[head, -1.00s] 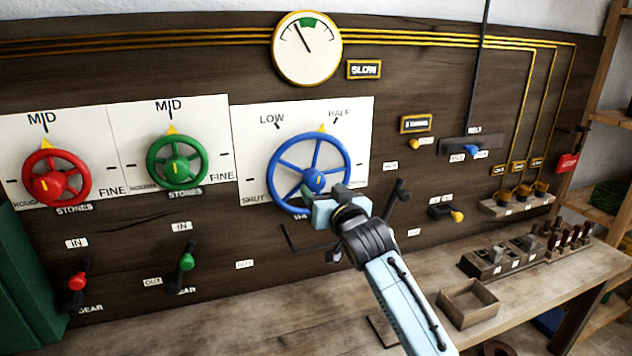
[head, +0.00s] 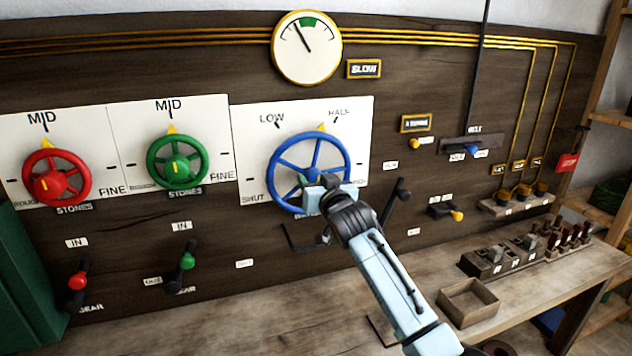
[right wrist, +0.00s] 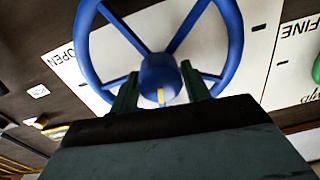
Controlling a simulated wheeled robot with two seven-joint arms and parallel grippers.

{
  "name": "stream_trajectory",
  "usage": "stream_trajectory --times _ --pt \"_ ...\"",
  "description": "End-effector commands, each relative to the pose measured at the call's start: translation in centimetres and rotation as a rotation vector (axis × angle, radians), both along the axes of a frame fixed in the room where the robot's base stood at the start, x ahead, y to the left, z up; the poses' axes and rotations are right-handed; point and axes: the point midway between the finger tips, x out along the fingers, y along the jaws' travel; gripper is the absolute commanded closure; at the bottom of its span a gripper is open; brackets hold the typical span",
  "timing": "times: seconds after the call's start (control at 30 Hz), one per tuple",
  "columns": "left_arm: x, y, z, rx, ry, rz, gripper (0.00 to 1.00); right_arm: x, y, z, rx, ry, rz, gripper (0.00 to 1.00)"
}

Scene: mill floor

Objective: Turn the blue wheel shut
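The blue wheel (head: 347,165) is a spoked handwheel on a white plate (head: 246,125) marked SHUT, LOW and HALF. Its yellow pointer (head: 321,128) is at the top, between LOW and HALF. My right gripper (head: 318,188) is in front of the lower middle of the wheel and hides part of it. In the right wrist view, the fingers of my right gripper (right wrist: 160,88) are apart, one on each side of the blue hub (right wrist: 160,75), with small gaps visible. I cannot tell how deep they reach. My left gripper is not in view.
Red (head: 58,160) and green (head: 177,162) wheels are to the left. A black lever (head: 398,195) stands just right of the blue wheel. A round gauge (head: 307,48) is above. A bench with an open wooden box (head: 468,302) runs below.

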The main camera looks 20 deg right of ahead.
Motion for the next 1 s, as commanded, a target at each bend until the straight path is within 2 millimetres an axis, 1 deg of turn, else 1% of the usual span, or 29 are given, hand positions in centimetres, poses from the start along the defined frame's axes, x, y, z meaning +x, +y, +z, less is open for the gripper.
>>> stream_trajectory --times 0.03,0.13,0.2,0.37,0.57,0.77,1.0 --pt "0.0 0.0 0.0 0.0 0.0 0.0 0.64 0.0 0.0 0.0 0.0 0.0 0.0 0.6" --pt "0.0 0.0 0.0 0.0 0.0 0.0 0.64 0.0 0.0 0.0 0.0 0.0 0.0 0.73" --pt "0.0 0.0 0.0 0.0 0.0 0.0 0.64 0.0 0.0 0.0 0.0 0.0 0.0 0.8" --pt "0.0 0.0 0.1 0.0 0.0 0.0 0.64 0.0 0.0 0.0 -0.01 0.0 0.0 0.8" --pt "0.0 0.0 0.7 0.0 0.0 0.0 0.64 0.0 0.0 0.1 -0.074 -0.002 -0.001 0.8" --pt "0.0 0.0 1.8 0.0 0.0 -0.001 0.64 0.0 0.0 0.2 -0.21 -0.006 -0.001 0.8" --pt "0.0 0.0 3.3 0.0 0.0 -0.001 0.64 0.0 0.0 0.2 -0.434 -0.013 -0.001 0.8"
